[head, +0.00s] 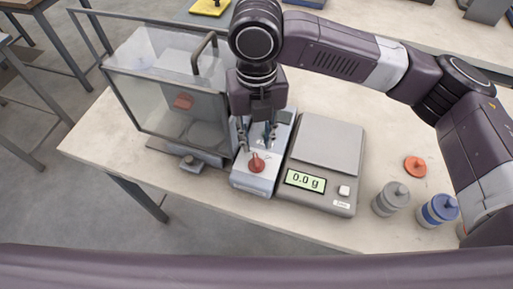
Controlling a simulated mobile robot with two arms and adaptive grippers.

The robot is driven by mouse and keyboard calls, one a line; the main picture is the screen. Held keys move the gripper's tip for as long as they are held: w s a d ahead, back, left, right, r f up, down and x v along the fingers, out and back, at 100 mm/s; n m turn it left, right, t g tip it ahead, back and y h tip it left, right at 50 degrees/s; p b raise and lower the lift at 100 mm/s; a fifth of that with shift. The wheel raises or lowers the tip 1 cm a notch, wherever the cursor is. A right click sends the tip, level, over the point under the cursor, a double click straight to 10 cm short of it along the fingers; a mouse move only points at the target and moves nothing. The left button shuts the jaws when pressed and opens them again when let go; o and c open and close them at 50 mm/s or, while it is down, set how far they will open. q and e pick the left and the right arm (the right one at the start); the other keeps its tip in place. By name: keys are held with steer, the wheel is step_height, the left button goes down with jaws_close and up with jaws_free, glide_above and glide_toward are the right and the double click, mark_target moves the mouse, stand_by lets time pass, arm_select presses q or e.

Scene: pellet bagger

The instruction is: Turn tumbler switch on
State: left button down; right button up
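A narrow light-grey control box (250,184) stands on the table between the glass-walled cabinet and the scale. A red knob (256,163) sits on its top near the front. Small metallic parts show behind the knob, but I cannot tell which of them is the tumbler switch or how it is set. My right gripper (259,132) points down over the box, just behind the red knob. Its fingers are small and partly hidden by its own wrist, so I cannot tell their opening or whether they touch anything. My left gripper is not in view.
A scale (325,143) reading 0.0 g stands right of the box. A glass-walled cabinet (165,95) with a handle stands close on the left. A grey jar (390,199), a blue-banded jar (438,211) and an orange lid (415,167) are at the right. The front table strip is clear.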

mark_target(256, 159)
steer(key=f+p, duration=0.1)
steer(key=f, duration=0.6)
steer(key=shift+s+f, duration=0.15)
steer(key=shift+s, duration=0.05)
jaws_close()
